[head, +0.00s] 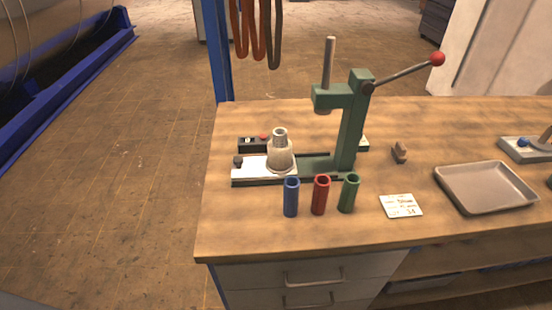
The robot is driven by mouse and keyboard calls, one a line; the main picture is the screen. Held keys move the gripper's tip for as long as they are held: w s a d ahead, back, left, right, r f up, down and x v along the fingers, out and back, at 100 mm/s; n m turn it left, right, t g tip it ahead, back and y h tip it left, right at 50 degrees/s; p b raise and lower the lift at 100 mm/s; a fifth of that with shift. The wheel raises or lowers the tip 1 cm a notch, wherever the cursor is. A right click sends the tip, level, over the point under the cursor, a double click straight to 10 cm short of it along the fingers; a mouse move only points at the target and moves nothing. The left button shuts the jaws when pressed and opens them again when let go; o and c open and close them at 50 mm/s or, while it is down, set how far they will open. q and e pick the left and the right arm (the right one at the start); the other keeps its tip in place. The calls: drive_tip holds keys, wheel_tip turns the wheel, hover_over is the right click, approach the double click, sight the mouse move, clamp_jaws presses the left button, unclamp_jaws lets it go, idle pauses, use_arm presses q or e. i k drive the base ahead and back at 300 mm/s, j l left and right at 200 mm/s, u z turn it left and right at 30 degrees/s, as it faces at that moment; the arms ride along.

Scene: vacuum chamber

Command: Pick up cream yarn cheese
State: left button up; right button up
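A cream, rounded, bell-shaped piece (281,158) with a narrow grey neck on top looks like the cream yarn cheese. It stands upright on the pale plate (252,168) at the left of the green press base. Its lower edge meets the plate. Neither of my grippers shows in the head view, and nothing is seen touching the cream piece.
A green lever press (352,130) with a red-knobbed handle stands right of the cream piece. Blue (291,198), red (320,196) and green (349,194) tubes stand in front. A white card (401,206) and grey tray (487,186) lie right. The table's left front is clear.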

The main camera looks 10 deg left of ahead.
sight(278, 160)
drive_tip(key=l+u, duration=0.1)
drive_tip(key=l, duration=0.4)
drive_tip(key=l+u, duration=0.15)
drive_tip(key=l, duration=0.4)
drive_tip(key=k+l+u, duration=0.1)
drive_tip(key=l, duration=0.4)
drive_tip(key=l+u, duration=0.15)
drive_tip(key=l, duration=0.4)
drive_tip(key=k+l+u, duration=0.1)
drive_tip(key=l, duration=0.35)
